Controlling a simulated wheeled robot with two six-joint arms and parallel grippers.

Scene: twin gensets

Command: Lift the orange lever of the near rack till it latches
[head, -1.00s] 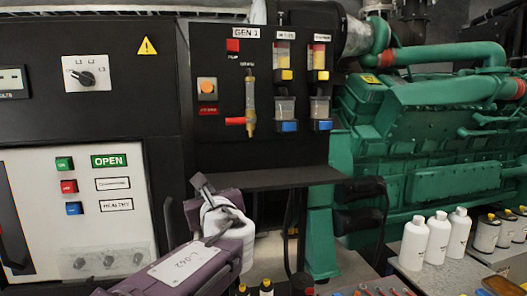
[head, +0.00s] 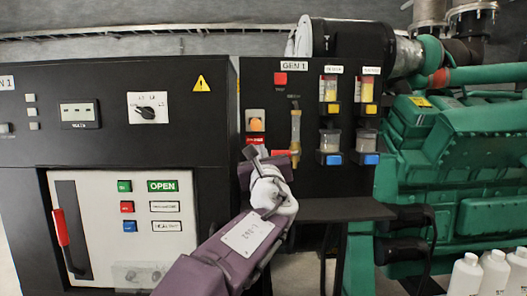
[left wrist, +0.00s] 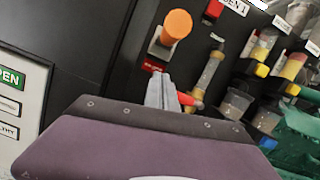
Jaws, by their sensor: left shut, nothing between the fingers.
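The orange-red lever (head: 281,153) of the near rack sticks out to the left, roughly level, at the foot of a yellowish sight tube (head: 295,127) on the black GEN 1 panel (head: 310,100). In the left wrist view the lever (left wrist: 187,99) shows just right of the grey fingers. In the left wrist view the left gripper (left wrist: 160,90) is shut and empty. Whether it touches the lever cannot be told. My right gripper is not in view.
An orange knob (left wrist: 176,25) sits above the fingers, a red button (head: 280,79) higher up. Cups with blue bases (head: 330,158) are right of the lever. A dark shelf (head: 345,209) juts out below. A white cabinet door with a red handle (head: 61,228) is at left.

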